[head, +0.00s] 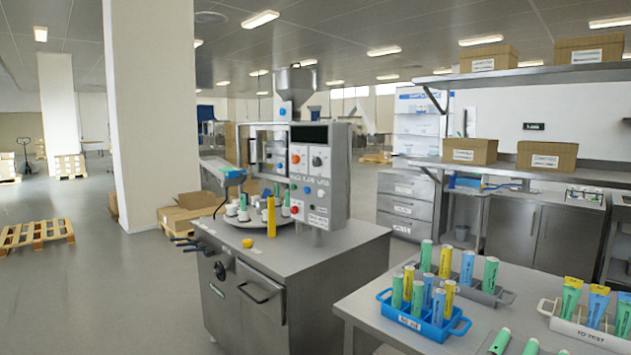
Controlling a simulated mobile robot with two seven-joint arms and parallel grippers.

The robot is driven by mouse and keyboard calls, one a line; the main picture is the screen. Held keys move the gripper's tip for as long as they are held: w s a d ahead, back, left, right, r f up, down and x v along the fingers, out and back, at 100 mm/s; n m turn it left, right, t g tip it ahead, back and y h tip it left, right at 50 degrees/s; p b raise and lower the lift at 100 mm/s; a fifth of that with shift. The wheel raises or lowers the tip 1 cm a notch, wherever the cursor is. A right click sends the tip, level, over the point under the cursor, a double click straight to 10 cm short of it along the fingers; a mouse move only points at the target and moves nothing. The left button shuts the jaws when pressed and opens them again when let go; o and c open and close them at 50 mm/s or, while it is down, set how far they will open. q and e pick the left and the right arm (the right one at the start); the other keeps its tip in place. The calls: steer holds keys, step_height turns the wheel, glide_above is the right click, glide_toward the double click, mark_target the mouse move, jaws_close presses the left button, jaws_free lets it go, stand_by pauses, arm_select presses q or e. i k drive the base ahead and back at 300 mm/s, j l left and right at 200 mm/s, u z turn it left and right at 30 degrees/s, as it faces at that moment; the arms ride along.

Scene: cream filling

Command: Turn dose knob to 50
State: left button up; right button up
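The filling machine (290,260) stands in the middle of the head view on a steel cabinet. Its upright control panel (337,185) faces me and carries a dark display (309,134). A dark round knob with a light mark (317,161) sits on the panel's upper right; its setting and labels are too small to read, so I cannot confirm it is the dose knob. A red button (295,159) and a blue button are to its left. Neither of my grippers is in view, and nothing touches the panel.
A turntable with white holders and a yellow tube (271,217) sits before the panel. A yellow item (248,243) lies on the cabinet top. At the lower right, a table (385,312) bears a blue crate (424,325) of tubes and other racks. Open floor lies left of the machine.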

mark_target(317, 162)
steer(key=i+j+u, duration=0.15)
steer(key=i, duration=0.3)
steer(key=i+j+u, duration=0.2)
steer(key=i, duration=0.3)
steer(key=i+j+u, duration=0.15)
steer(key=i, duration=0.3)
